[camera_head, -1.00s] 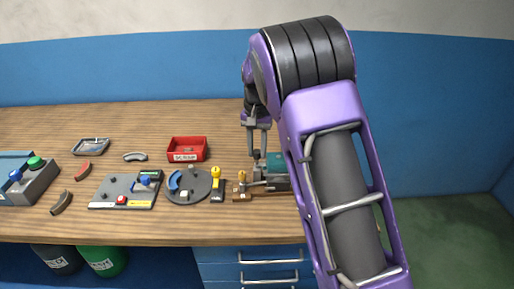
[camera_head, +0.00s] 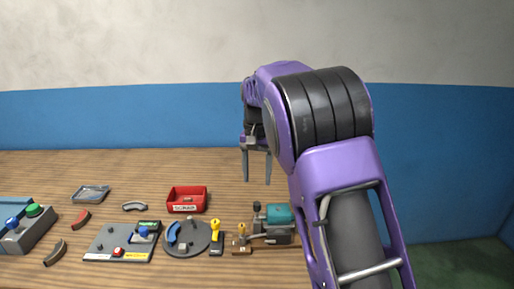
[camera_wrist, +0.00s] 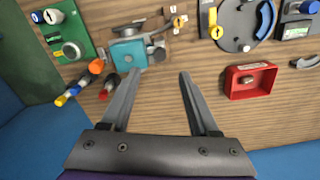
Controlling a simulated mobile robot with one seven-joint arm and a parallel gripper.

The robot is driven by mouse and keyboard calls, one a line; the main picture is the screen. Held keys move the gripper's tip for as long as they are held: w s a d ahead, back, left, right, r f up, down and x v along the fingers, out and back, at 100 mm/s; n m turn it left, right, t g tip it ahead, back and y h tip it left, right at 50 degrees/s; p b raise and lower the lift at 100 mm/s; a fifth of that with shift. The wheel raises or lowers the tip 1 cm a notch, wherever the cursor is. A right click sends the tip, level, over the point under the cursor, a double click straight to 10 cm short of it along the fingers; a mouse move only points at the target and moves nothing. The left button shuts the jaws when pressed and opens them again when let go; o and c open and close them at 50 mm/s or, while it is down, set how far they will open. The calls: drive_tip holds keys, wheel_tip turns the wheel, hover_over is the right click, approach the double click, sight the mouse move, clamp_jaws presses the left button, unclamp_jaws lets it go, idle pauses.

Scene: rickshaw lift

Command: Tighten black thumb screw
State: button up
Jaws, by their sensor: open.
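A teal and grey clamp-like fixture (camera_head: 279,217) stands at the right of the bench. An upright black knob (camera_head: 257,207), which looks like the thumb screw, is on its left side. In the wrist view the fixture (camera_wrist: 128,54) is left of centre and the dark knob (camera_wrist: 157,52) shows just beyond the fingertips. My gripper (camera_head: 256,184) is open and empty, with its fingers pointing down above the knob and apart from it. In the wrist view my gripper's fingers (camera_wrist: 159,73) are spread with bare wood between them. I cannot tell how tight the screw is.
A red tray (camera_head: 187,207) lies left of the fixture. A round grey plate (camera_head: 200,241), a yellow-handled clamp (camera_head: 215,236) and a grey board (camera_head: 105,244) stand nearby. Orange- and red-handled tools (camera_wrist: 97,66) lie beside the fixture in the wrist view.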

wheel_tip(320, 180, up, 8)
drive_tip(key=p, duration=0.1)
drive_tip(key=shift+r, duration=0.2)
